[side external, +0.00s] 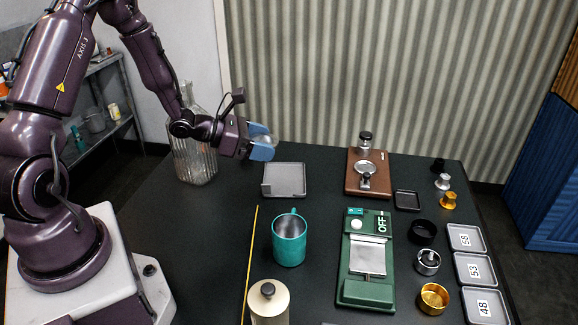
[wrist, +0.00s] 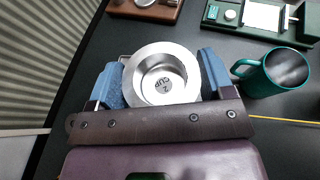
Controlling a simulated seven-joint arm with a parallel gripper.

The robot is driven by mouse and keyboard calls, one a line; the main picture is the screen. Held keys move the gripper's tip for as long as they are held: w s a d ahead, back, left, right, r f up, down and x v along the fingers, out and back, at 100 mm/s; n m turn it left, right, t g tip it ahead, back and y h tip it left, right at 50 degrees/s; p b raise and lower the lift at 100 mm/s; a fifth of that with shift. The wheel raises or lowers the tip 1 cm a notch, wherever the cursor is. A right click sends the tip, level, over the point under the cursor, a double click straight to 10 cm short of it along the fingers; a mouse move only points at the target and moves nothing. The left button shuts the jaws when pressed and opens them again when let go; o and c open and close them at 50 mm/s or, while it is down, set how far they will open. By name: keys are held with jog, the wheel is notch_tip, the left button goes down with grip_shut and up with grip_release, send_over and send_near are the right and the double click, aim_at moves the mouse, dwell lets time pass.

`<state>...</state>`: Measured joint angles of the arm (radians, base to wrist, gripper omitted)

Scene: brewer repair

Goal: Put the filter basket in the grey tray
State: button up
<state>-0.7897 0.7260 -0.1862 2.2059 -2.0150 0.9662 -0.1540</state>
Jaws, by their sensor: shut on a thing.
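In the side view my gripper (side external: 262,146) holds the basket (side external: 261,138) up in the air, to the left of and above the grey tray. The grey tray (side external: 285,180) is square and shallow, lies on the dark table and looks empty. In the wrist view the basket and gripper hide most of it.
A ribbed glass carafe (side external: 194,155) stands left of the tray, close under my arm. A teal mug (side external: 289,243) stands in front of it. A brown board (side external: 368,184) with metal parts and a green scale (side external: 367,272) are to the right. Bare table surrounds the tray.

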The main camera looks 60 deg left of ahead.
jog(key=w+a+f, duration=0.2)
jog(key=w+f, duration=0.2)
jog(key=w, duration=0.4)
send_over(297, 174)
jog(key=f, duration=0.4)
jog(key=shift+s+d+f, duration=0.15)
jog(key=shift+s+f, duration=0.15)
jog(key=shift+s, duration=0.1)
jog(key=shift+w+f, duration=0.15)
jog(key=shift+f, duration=0.1)
jog(key=shift+w+f, duration=0.2)
jog(key=shift+f, duration=1.5)
jog(key=shift+f, duration=0.15)
jog(key=o, duration=0.9)
